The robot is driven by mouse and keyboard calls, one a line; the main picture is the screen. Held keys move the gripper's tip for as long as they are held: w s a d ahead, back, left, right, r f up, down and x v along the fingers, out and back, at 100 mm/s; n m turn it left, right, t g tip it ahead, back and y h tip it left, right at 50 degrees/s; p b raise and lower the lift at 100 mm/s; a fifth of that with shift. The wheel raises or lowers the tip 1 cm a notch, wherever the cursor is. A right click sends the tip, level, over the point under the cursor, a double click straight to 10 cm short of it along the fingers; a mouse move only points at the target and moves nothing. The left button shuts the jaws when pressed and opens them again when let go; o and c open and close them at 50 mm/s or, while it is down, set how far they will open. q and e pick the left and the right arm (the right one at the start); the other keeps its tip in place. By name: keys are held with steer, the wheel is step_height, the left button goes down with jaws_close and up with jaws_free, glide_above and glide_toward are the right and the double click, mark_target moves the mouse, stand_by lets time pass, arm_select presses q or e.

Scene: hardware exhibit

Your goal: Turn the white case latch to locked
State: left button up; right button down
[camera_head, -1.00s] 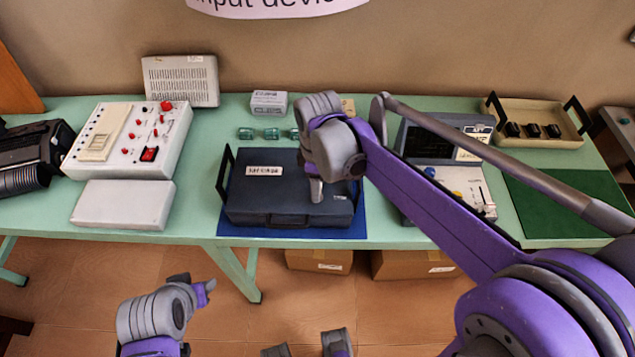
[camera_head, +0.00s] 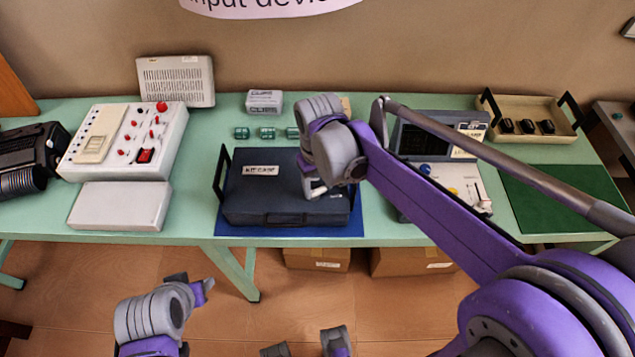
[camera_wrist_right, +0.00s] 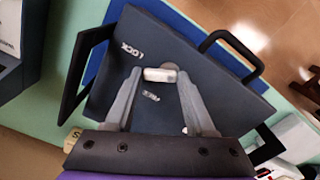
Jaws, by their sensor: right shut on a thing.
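The dark navy case (camera_head: 268,208) lies closed on a blue mat, with a white label on its lid. Its white latch (camera_wrist_right: 160,74) shows in the right wrist view as a short bar on the lid, between the word LOCK and a second, blurred word. My right gripper (camera_wrist_right: 160,78) is shut on the latch, one finger at each end. In the head view the right gripper (camera_head: 315,188) is over the lid's right part, and its wrist hides the latch there. My left gripper (camera_head: 204,287) is low in front of the table, away from the case; its jaws are unclear.
A white box with red switches (camera_head: 125,140) and a plain white box (camera_head: 120,206) stand left of the case. Small green blocks (camera_head: 267,133) sit behind it. A grey device (camera_head: 445,135) stands to the right, beneath my right arm. A green mat (camera_head: 560,200) is bare.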

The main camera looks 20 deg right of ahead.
mark_target(319, 192)
steer(key=m, duration=0.5)
steer(key=shift+s, duration=0.3)
steer(key=shift+m, duration=0.3)
steer(key=shift+c, duration=1.2)
jaws_free()
step_height(319, 192, up, 11)
steer(key=p, duration=0.1)
steer(key=shift+f, duration=0.15)
